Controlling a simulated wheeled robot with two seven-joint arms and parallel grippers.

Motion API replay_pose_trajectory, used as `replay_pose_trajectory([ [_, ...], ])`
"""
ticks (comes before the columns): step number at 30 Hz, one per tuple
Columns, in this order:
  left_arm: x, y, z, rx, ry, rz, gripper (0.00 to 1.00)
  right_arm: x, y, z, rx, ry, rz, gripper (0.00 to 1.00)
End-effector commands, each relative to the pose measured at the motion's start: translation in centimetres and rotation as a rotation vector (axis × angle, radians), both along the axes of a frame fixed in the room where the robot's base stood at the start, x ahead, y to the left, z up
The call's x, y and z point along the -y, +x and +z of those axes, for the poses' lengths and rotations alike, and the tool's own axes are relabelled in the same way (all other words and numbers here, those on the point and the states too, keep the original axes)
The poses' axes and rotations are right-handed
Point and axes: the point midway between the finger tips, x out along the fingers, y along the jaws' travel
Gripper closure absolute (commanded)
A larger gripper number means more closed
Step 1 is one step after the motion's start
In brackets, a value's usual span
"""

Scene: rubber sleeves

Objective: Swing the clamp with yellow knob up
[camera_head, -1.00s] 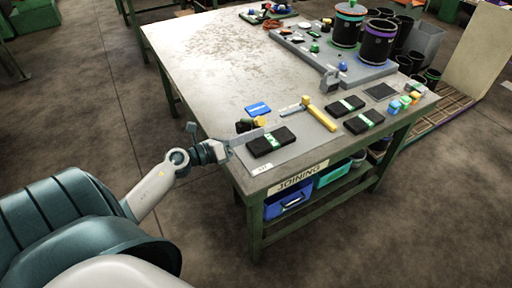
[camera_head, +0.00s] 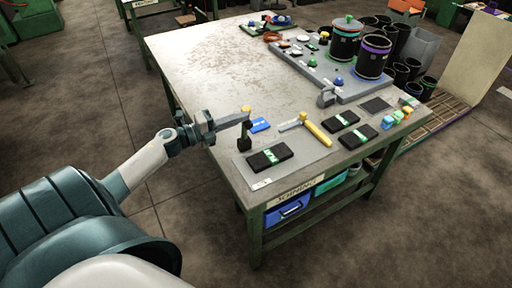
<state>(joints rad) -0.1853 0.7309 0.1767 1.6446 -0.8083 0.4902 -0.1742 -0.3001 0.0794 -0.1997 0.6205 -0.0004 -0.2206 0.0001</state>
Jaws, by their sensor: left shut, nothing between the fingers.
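The clamp (camera_head: 244,141) is a small dark upright thing on the grey mat near the table's left front edge. Its yellow knob (camera_head: 246,109) sits high, almost straight above the dark body. My left gripper (camera_head: 245,116) comes in from the left with its fingers shut and empty. Its fingertips are just below the knob, by the upper part of the clamp, and hide some of it. Whether they touch it I cannot tell. My right gripper is not in view.
A black block with a green label (camera_head: 270,157) lies in front of the clamp. A blue piece (camera_head: 260,125) and a yellow-handled tool (camera_head: 317,132) lie to its right. A grey board (camera_head: 351,90) with black cylinders stands behind. The table's back left is clear.

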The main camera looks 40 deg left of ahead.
Motion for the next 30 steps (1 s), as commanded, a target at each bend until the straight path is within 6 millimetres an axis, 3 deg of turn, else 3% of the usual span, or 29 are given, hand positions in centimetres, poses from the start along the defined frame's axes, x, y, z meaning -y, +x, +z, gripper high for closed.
replay_pose_trajectory([
  [12,-3.7,1.5,0.8,-0.096,-0.233,0.001,1.0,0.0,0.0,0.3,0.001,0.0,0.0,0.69],
  [30,-4.6,1.9,1.1,-0.107,-0.268,0.009,1.0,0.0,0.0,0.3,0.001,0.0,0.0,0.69],
])
